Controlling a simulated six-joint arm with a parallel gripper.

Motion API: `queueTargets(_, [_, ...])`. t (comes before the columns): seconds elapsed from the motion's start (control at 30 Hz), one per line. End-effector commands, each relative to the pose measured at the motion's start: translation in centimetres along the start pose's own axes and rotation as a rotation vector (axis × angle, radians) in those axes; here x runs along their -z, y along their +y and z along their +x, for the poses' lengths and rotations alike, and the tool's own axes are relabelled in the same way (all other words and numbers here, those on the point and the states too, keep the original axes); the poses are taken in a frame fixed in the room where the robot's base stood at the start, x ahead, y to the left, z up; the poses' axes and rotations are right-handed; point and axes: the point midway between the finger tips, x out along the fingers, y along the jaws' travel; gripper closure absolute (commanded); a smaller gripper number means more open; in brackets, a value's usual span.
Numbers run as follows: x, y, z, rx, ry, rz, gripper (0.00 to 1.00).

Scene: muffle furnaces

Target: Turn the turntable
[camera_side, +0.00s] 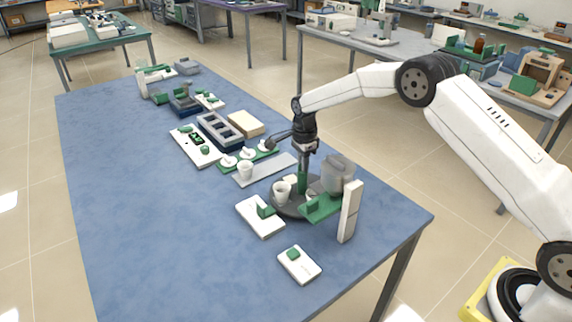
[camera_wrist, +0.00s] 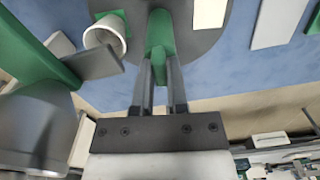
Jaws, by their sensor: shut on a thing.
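The turntable (camera_side: 284,209) is a dark grey round disc near the right end of the blue table. In the wrist view its disc (camera_wrist: 196,42) fills the upper middle. A green upright post (camera_side: 302,184) stands on it. My gripper (camera_side: 303,172) points down over the disc and is shut on this green post (camera_wrist: 160,30); in the wrist view the two fingers (camera_wrist: 160,72) lie on either side of it. A white cup (camera_side: 281,191) stands on a green base on the disc, also seen in the wrist view (camera_wrist: 103,38).
A grey cylinder (camera_side: 338,173) on a green bracket (camera_side: 320,207) with a white column (camera_side: 349,212) stands close to the disc's right. A white block with a green part (camera_side: 260,216) and a small white box (camera_side: 299,264) lie in front. The table's left front is clear.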

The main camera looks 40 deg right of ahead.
Motion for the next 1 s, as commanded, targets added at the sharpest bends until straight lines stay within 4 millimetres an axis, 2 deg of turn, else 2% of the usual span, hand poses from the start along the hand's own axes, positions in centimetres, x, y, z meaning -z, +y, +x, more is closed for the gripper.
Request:
queueTargets(0.2, [0.08,-0.03,-0.02,0.001,0.002,-0.122,1.00])
queueTargets(0.57, [0.09,-0.03,-0.01,0.001,0.003,-0.144,1.00])
queueTargets(0.6, [0.10,-0.03,0.00,0.001,0.003,-0.144,0.76])
queueTargets(0.7, [0.08,-0.02,0.00,0.001,0.002,-0.143,0.47])
queueTargets(1.0, [0.04,-0.01,-0.02,0.000,0.001,-0.142,0.47])
